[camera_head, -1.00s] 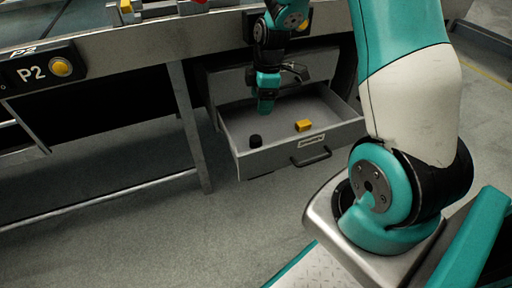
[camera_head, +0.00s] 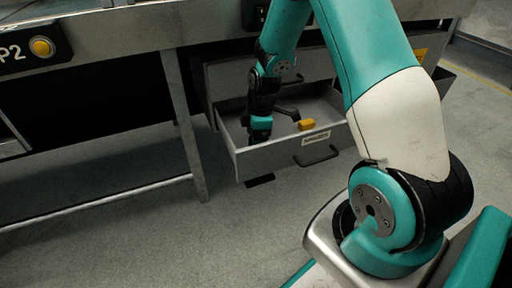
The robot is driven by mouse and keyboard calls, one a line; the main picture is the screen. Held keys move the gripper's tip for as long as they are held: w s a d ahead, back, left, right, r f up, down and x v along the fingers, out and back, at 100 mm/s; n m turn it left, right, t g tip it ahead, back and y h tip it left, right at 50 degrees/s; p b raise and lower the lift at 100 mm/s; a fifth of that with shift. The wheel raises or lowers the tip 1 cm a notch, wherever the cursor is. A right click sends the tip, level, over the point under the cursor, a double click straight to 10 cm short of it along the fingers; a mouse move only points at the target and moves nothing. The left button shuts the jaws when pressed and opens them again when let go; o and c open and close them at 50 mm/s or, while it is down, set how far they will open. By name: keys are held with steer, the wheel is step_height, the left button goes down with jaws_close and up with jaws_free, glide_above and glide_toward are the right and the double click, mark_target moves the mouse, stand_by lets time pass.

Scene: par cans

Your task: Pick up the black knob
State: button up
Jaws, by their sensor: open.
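My gripper (camera_head: 260,134) is low inside the open grey drawer (camera_head: 285,156), near its front left corner, pointing down. Its jaws are open, though the fingers are small and hard to make out. The black knob is not visible now; my gripper covers the spot in the drawer where it showed before. I cannot tell whether the fingers are around it or touching it.
A yellow block (camera_head: 306,125) lies in the drawer to the right of my gripper. The drawer has a dark front handle (camera_head: 317,157) and low walls. A table leg (camera_head: 185,125) stands to the left. The floor in front is clear.

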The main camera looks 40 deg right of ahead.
steer(key=shift+f, duration=0.2)
steer(key=shift+c, duration=0.2)
steer(key=c, duration=1)
steer(key=shift+r+p, duration=0.1)
steer(key=shift+p, duration=0.2)
